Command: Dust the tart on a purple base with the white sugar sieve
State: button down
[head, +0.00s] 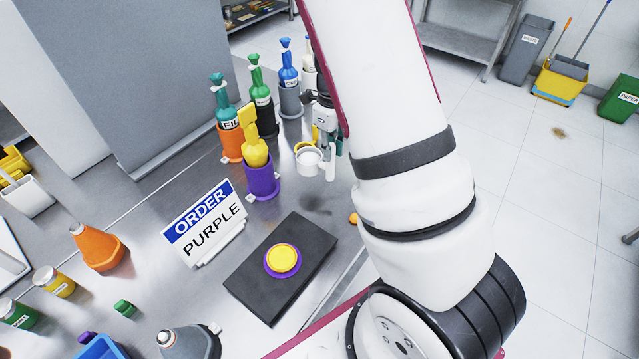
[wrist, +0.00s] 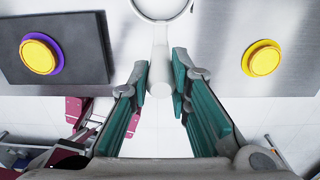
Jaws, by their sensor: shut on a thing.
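The tart on a purple base (head: 282,259) sits on a dark board on the steel table; it also shows at the left of the wrist view (wrist: 40,55). My gripper (head: 328,148) is shut on the handle of the white sugar sieve (head: 308,161), above the table and apart from the tart, up and right of it in the head view. In the wrist view the sieve's handle (wrist: 160,75) stands between the teal fingers, with its ring cut off by the top edge. My arm hides part of the table's right side.
A second yellow tart (wrist: 262,58) sits on bare steel at the right of the wrist view. An "ORDER PURPLE" sign (head: 203,222) stands beside the dark board (head: 256,289). Several bottles in coloured holders, one purple (head: 262,181), stand behind. An orange cone-shaped container (head: 98,247) is at left.

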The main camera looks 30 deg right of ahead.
jog(key=shift+r, duration=0.1)
jog(key=shift+r+p, duration=0.65)
jog(key=shift+r, duration=0.95)
jog(key=shift+s+a, duration=0.1)
jog(key=shift+a, duration=0.05)
jog(key=shift+s+a+p, duration=1.05)
jog(key=shift+s+a, duration=0.35)
jog(key=shift+a, duration=0.15)
jog(key=shift+s+a+p, duration=0.45)
jog(key=shift+s+a, duration=1)
jog(key=shift+a, duration=0.05)
